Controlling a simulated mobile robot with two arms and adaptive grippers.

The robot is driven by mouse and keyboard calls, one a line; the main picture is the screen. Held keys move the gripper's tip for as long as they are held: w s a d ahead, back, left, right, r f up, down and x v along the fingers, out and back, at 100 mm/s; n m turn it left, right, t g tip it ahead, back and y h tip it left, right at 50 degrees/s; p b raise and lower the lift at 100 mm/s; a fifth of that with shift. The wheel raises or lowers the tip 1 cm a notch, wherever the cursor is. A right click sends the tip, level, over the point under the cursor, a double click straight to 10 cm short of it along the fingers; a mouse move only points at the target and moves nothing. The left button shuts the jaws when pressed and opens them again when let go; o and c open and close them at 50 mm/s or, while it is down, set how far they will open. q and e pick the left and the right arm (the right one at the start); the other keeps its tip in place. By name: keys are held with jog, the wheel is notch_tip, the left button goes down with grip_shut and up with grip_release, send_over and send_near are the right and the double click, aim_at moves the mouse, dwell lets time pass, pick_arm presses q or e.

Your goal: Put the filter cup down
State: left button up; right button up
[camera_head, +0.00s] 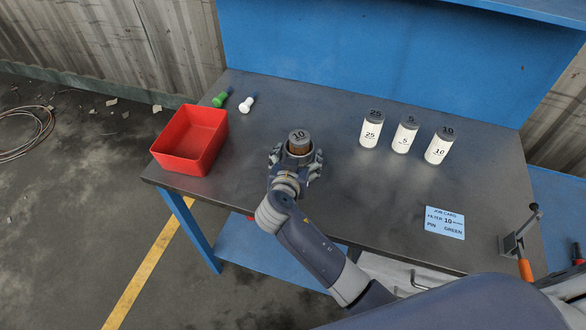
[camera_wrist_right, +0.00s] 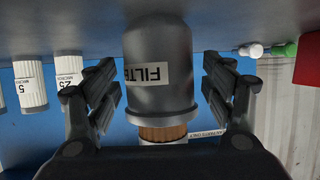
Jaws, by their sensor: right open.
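The filter cup (camera_wrist_right: 162,75) is a dark grey cylinder with a "FILTER" label. It stands upright on the table, with a brown pleated filter cartridge (camera_head: 299,149) sticking out of its top. The cartridge has a grey cap marked "10". My right gripper (camera_head: 296,164) is open around the cup. In the right wrist view its fingers stand on either side of the cup with a gap on each side. The lower part of the cup is hidden by the gripper in the head view. My left gripper is not in view.
A red bin (camera_head: 190,141) stands left, with a green pin (camera_head: 221,98) and a white pin (camera_head: 246,104) behind it. White canisters marked 25 (camera_head: 371,131), 5 (camera_head: 404,136) and 10 (camera_head: 439,147) stand right. A job card (camera_head: 444,222) and a lever clamp (camera_head: 517,243) are front right.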

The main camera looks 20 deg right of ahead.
jog(key=b+v, duration=0.2)
jog(key=v, duration=0.7)
jog(key=shift+s+a, duration=0.1)
jog(key=shift+s, duration=0.15)
jog(key=shift+s+a+r, duration=0.25)
jog(key=shift+s+r, duration=0.15)
jog(key=shift+s, duration=0.15)
